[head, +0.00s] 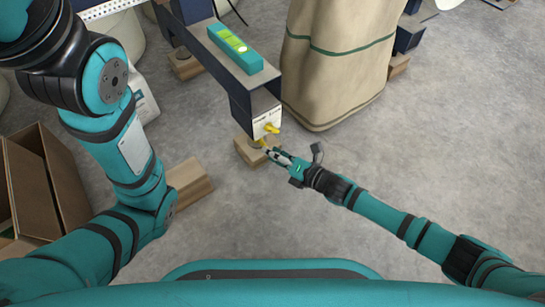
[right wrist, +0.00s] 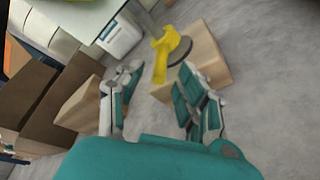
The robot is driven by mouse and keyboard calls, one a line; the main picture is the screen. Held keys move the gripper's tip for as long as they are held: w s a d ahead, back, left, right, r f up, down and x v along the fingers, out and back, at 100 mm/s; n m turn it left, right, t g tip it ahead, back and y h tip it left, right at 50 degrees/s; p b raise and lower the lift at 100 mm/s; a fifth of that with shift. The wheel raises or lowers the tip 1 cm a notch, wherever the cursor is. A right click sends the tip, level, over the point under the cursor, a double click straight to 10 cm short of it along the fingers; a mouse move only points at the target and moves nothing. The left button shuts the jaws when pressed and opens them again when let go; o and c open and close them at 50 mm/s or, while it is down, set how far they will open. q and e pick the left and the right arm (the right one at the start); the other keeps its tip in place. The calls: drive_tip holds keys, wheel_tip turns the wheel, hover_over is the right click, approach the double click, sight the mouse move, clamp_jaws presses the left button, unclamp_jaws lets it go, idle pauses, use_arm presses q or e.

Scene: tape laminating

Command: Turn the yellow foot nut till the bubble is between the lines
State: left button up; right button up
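The teal spirit level (head: 235,48) lies on top of the dark beam (head: 222,62). Its vial (head: 232,40) is bright green, and the bubble against the lines is too small to read. The yellow foot nut (head: 261,143) is below the beam's near end, above a wooden block. In the right wrist view the yellow nut (right wrist: 162,62) has a long tab pointing towards me. My right gripper (head: 272,153) is close beside it. Its fingers (right wrist: 160,78) are apart, with the tab in the gap and no clear contact. My left gripper is out of view.
A wooden block (head: 243,153) stands under the foot, and a second yellow piece (head: 272,128) is on the white end plate. A tall beige sack (head: 335,70) stands right of the beam. A cardboard box (head: 30,190) is at left. Floor at right is clear.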

drive_tip(key=shift+w+a, duration=0.15)
drive_tip(key=shift+a, duration=0.05)
clamp_jaws()
idle(0.4)
